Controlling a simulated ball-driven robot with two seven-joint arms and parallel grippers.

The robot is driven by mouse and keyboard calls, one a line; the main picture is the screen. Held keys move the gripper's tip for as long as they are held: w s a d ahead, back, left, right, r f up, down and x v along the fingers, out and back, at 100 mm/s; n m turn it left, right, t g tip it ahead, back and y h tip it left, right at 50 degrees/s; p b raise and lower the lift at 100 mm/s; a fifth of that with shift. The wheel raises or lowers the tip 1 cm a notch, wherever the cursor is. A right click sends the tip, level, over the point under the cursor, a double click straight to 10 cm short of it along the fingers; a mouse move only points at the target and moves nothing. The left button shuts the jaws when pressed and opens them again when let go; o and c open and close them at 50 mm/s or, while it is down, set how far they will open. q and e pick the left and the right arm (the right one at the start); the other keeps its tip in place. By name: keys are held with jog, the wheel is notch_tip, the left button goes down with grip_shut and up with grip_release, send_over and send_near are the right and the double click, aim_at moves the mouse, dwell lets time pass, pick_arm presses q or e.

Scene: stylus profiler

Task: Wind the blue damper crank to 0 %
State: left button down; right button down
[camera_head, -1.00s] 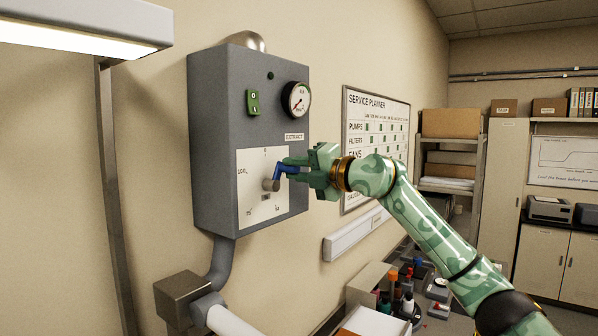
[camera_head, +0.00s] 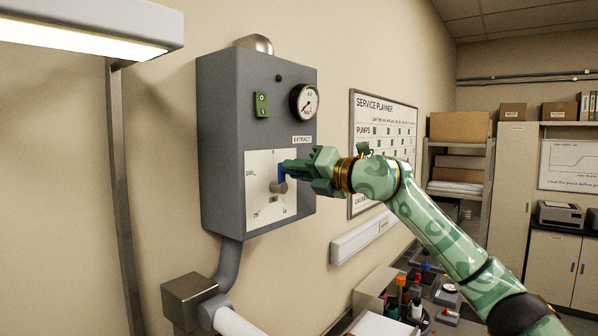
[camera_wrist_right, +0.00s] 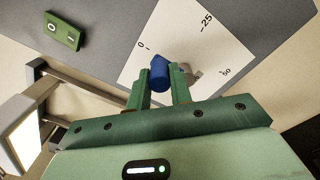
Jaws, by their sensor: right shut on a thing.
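The blue damper crank (camera_head: 281,174) sits on a grey hub (camera_head: 278,187) in front of a white dial plate (camera_head: 257,213) on the grey wall box. Its arm points roughly up from the hub in the head view. My right gripper (camera_head: 289,166) reaches in from the right and is shut on the blue handle. In the right wrist view the blue handle (camera_wrist_right: 160,73) stands between the two green fingers, with the 0 mark just beyond it; the 25 and 50 marks lie to the right. Whether the crank lines up exactly with 0 I cannot tell. My left gripper is not in view.
Above the dial are a green switch (camera_head: 261,104) and a round gauge (camera_head: 304,102). A service planner board (camera_head: 383,115) hangs to the right. A grey conduit (camera_head: 228,262) runs below the box. Bottles (camera_head: 408,300) stand on the bench at lower right.

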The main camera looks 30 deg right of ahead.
jog(key=shift+f, duration=0.2)
jog(key=c, duration=1.3)
grip_release()
jog(key=shift+o, duration=0.2)
jog(key=shift+r, duration=0.1)
jog(key=b+v, duration=0.7)
jog(key=v, duration=0.9)
jog(key=shift+b, duration=0.4)
jog(key=shift+s, duration=0.1)
